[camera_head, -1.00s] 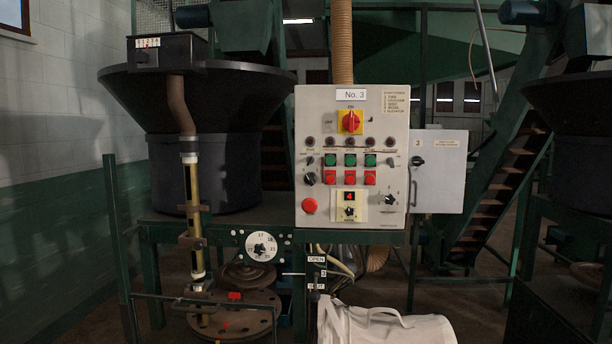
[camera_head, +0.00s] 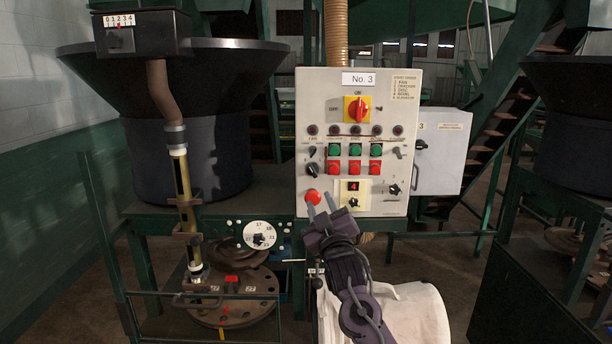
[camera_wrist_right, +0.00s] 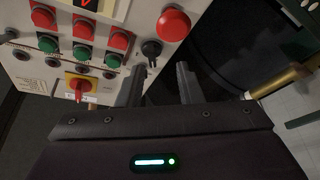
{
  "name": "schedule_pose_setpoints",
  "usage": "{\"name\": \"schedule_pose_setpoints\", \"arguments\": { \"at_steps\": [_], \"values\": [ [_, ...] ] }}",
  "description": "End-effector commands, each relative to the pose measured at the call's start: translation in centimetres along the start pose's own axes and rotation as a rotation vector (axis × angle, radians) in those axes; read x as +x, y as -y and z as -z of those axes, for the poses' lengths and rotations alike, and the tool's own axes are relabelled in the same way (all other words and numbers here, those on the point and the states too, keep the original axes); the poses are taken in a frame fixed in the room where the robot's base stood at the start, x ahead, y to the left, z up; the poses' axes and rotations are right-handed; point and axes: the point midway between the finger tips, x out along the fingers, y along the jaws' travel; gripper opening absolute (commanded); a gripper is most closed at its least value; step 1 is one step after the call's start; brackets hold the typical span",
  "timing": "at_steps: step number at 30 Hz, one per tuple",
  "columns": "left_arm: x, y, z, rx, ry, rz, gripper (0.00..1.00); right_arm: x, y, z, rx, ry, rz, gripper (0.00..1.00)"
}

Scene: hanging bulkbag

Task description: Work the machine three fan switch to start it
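The No. 3 control panel (camera_head: 398,90) stands upright ahead. Its left column, under a label that seems to read FAN, has a small black selector switch (camera_head: 313,152), a larger black knob (camera_head: 312,170) and a red mushroom button (camera_head: 313,196). My right gripper (camera_head: 322,204) is open and empty, fingertips up, low at the panel's left side near the red button. In the right wrist view, the fingers (camera_wrist_right: 160,68) stand apart; the larger black knob (camera_wrist_right: 151,48) and red button (camera_wrist_right: 173,24) show beyond them. Contact cannot be told. My left gripper is out of view.
A red rotary switch on a yellow plate (camera_head: 356,110) sits above the green and red push buttons. A dark hopper (camera_head: 190,160) and pipe stand left. A white bag (camera_head: 410,310) hangs below the panel. A stair (camera_head: 500,150) rises behind right.

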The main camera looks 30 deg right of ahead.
Motion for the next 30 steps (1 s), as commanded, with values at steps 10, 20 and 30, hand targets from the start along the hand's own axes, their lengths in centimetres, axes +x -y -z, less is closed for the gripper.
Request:
{"name": "schedule_pose_setpoints", "arguments": {
  "at_steps": [10,20,30],
  "values": [
    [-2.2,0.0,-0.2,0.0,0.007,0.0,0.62,3.6,-1.6,2.0,-0.002,-0.023,-0.022,0.33],
    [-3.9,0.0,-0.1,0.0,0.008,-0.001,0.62,7.6,-1.4,1.8,-0.001,-0.022,-0.019,0.33],
    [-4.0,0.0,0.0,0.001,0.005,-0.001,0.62,7.9,-1.2,1.6,-0.001,-0.023,-0.019,0.33]
  ]
}}
